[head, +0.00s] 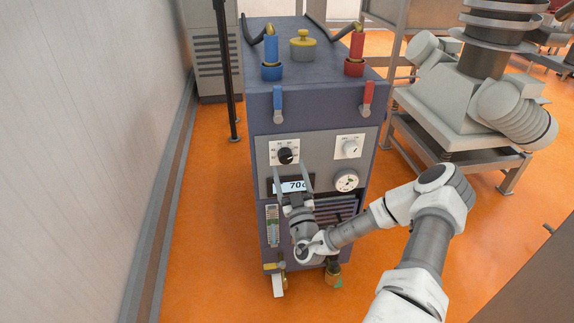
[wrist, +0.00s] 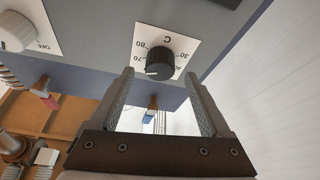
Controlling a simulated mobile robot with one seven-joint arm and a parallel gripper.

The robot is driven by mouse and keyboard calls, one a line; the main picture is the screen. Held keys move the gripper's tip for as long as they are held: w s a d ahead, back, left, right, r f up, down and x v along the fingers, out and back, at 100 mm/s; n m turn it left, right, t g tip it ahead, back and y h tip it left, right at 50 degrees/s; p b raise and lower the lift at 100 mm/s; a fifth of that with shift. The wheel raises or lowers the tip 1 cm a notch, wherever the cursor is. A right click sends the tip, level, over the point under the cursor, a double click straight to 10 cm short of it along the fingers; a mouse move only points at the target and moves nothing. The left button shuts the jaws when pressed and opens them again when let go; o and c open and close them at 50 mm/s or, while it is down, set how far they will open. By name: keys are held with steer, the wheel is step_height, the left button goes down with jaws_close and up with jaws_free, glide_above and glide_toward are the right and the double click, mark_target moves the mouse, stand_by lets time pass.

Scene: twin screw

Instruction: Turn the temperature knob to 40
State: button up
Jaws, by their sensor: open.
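The temperature knob (head: 286,155) is black and round, on a white square dial plate at the upper left of the machine's front. In the wrist view the knob (wrist: 160,62) stands on a plate marked C, with numbers such as 30, 70 and 80 around it, shown upside down. A small white mark on the knob faces the lower left there. The display (head: 293,186) below reads about 70. My gripper (head: 290,166) is open and empty, just in front of and below the knob. In the wrist view the knob appears between its fingertips; I see no contact.
A white knob (head: 350,148) on its own plate is to the right, with a round gauge (head: 346,181) below it. Blue (head: 279,97) and red (head: 367,98) lever handles hang above the panel. A wall (head: 100,130) rises close on the left.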

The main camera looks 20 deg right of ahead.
mark_target(287, 160)
steer(key=shift+x, duration=1.65)
jaws_close()
